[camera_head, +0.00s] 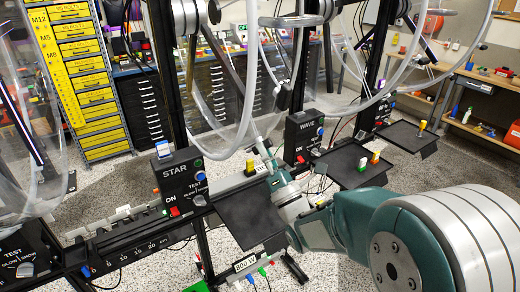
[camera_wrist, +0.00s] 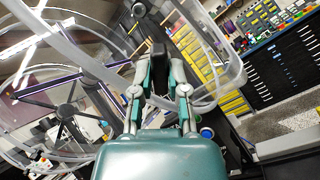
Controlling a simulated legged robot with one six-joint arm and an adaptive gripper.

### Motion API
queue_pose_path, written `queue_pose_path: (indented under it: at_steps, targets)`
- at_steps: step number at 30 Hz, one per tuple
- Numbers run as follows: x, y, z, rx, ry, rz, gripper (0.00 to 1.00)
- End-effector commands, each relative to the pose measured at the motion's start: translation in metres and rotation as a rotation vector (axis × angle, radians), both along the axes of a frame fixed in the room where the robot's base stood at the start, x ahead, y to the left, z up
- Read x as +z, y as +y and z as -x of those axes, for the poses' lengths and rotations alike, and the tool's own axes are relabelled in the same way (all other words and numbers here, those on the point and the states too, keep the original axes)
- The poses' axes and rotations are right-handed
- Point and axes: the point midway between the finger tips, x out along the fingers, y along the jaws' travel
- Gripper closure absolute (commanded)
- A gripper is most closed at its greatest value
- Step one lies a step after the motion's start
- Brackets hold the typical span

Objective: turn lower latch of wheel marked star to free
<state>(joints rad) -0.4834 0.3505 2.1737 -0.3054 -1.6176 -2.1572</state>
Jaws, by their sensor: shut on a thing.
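The black control box marked STAR (camera_head: 181,178) stands left of centre in the head view. The clear acrylic wheel (camera_head: 247,100) rises behind and above it, and its curved rim also crosses the wrist view (camera_wrist: 215,98). My gripper (camera_head: 252,140) reaches up to the lower part of this rim. In the wrist view my gripper (camera_wrist: 158,62) has its fingers close together around a small dark piece (camera_wrist: 158,50) at the rim, which looks like the lower latch. The fingers hide much of it, and its turn position cannot be told.
A black tray (camera_head: 250,212) lies below my arm. A box marked WAVE (camera_head: 302,137) and another black tray (camera_head: 352,163) stand to the right. Black upright posts and clear hoops surround the gripper closely. Yellow drawers (camera_head: 85,75) stand at the back left.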

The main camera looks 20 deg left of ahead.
Motion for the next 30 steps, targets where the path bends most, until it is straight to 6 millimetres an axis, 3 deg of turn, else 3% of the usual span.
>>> queue_pose_path:
  at_steps: [7, 18, 30]
  targets:
    - [0.0001, -0.0011, 0.0001, -0.016, -0.017, 0.013, 1.00]
    - [0.0011, -0.0035, -0.0015, -0.230, -0.238, 0.200, 1.00]
    - [0.0020, -0.0053, -0.0023, -0.284, -0.290, 0.243, 1.00]
